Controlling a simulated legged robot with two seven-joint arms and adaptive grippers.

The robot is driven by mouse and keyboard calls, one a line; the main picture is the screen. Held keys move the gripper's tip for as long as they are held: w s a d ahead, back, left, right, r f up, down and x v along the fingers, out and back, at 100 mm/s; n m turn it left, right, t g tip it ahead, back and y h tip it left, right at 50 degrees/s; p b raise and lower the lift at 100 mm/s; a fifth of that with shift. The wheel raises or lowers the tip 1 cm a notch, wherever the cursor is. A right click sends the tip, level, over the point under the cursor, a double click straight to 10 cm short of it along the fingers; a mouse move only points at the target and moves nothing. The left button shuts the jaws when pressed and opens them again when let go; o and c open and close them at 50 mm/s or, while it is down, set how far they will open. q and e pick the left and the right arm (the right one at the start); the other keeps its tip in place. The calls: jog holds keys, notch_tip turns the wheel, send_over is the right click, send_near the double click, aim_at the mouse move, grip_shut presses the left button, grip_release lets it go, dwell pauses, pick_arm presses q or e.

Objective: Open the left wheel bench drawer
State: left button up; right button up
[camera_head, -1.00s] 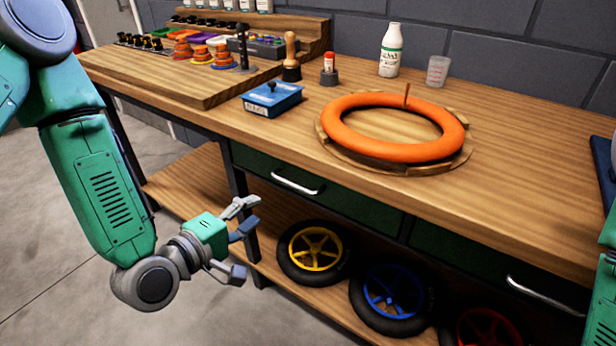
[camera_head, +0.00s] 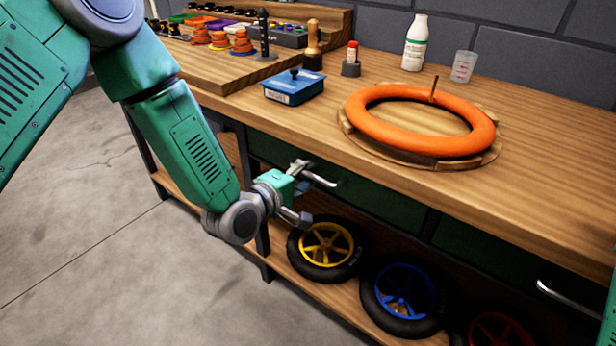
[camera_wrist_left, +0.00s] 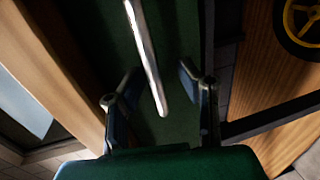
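The left drawer (camera_head: 375,203) has a dark green front under the bench top and looks shut. Its silver bar handle (camera_head: 321,180) is partly hidden behind my left gripper (camera_head: 302,191). In the left wrist view, the handle (camera_wrist_left: 147,50) runs down between the spread fingers of my left gripper (camera_wrist_left: 158,88), with the green drawer front (camera_wrist_left: 180,25) behind it. The fingers are open, one on each side of the handle's end, with gaps visible. My right gripper is out of view.
The wooden bench top (camera_head: 560,190) holds an orange ring (camera_head: 420,143) on a round wooden stand and a blue box (camera_head: 293,92). A second drawer handle (camera_head: 568,298) is at the right. Yellow (camera_head: 326,247), blue (camera_head: 405,290) and red (camera_head: 500,330) wheels sit below.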

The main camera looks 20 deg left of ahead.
pick_arm(q)
jog(key=shift+w+d+r, duration=0.1)
jog(key=shift+d+r, duration=0.05)
jog(key=shift+d, duration=0.9)
grip_shut()
jog(key=shift+a, duration=0.25)
jog(key=shift+c, duration=0.9)
grip_release()
jog(key=shift+a, duration=0.25)
jog(key=shift+o, duration=0.9)
jog(key=shift+a, duration=0.25)
jog(key=shift+s+d, duration=0.2)
jog(key=shift+s, duration=0.05)
jog(key=v, duration=1.1)
jog(key=shift+s+a, duration=0.2)
